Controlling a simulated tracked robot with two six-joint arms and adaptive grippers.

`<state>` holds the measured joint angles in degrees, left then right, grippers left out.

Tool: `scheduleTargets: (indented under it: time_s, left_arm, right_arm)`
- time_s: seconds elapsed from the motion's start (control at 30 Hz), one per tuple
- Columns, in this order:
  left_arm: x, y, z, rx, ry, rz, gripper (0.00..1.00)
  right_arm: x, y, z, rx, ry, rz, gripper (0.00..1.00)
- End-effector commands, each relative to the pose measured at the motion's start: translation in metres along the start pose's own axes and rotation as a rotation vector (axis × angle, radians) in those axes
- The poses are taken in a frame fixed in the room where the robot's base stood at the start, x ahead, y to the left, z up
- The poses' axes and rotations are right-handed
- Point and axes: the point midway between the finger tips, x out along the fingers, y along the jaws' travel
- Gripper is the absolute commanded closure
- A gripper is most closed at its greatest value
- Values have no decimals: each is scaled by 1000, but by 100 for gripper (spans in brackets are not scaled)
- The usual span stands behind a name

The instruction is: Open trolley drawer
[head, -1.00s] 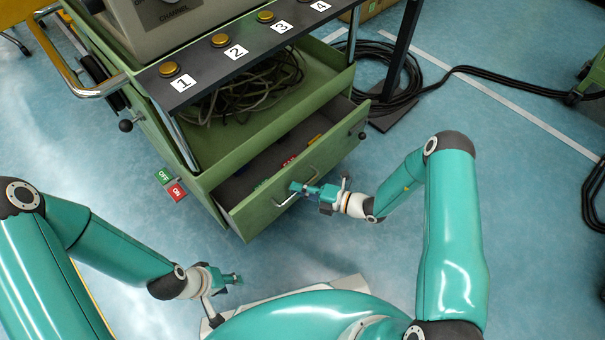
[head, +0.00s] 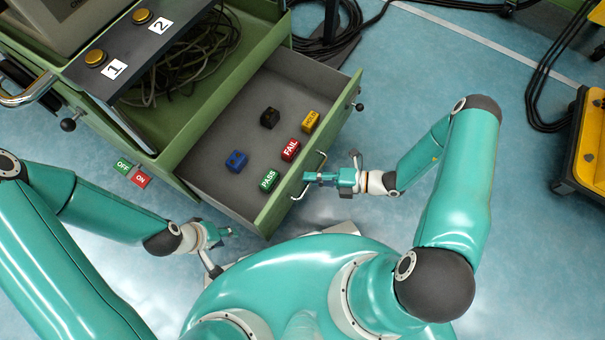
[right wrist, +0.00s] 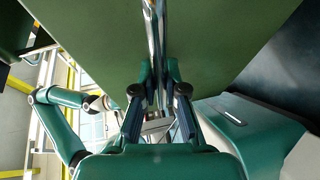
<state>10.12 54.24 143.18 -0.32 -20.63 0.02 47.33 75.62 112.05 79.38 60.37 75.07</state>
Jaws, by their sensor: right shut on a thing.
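The green trolley (head: 160,125) stands at the upper left in the head view. Its drawer (head: 215,185) is pulled well out, and the grey inside shows. Several small blocks lie in it: blue, black, yellow, a red one marked FAIL and a green one marked PASS. My right gripper (head: 308,177) is shut on the silver drawer handle (head: 317,161) on the drawer's front. In the right wrist view the fingers (right wrist: 158,95) close around the handle bar (right wrist: 154,35) before the green front panel. My left gripper (head: 226,231) hangs near the trolley's lower side, apart from it; its finger opening is too small to tell.
A shelf with numbered yellow buttons (head: 95,58) and coiled cables (head: 195,60) is above the drawer. OFF and ON tags (head: 131,172) stick out at the trolley's left side. A yellow-black case (head: 590,140) is at the right edge.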

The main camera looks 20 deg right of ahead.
Motion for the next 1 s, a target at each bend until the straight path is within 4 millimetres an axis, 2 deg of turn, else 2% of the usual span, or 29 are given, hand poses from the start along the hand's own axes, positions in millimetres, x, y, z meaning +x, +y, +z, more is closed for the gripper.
scheduleTargets:
  time_s: [0.27, 0.3, 0.43, 0.47, 0.87, 1.0]
  left_arm:
    - [0, 0, 0, 0, 0, 0, 60]
    - [0, 0, 0, 0, 0, 0, 60]
    - [0, 0, 0, 0, 0, 0, 60]
    - [0, 0, 0, 0, 0, 0, 60]
    - [0, 0, 0, 0, 0, 0, 60]
    - [0, 0, 0, 0, 0, 0, 60]
  right_arm:
    - [2, -3, -4, 3, 10, -6, 100]
    - [2, -3, -4, 3, 10, -6, 86]
    - [2, -2, -3, 2, 8, -5, 64]
    - [2, -2, -2, 2, 8, -5, 63]
    - [1, -1, -1, 0, 4, -4, 63]
    - [-5, -1, 0, 0, 2, -4, 63]
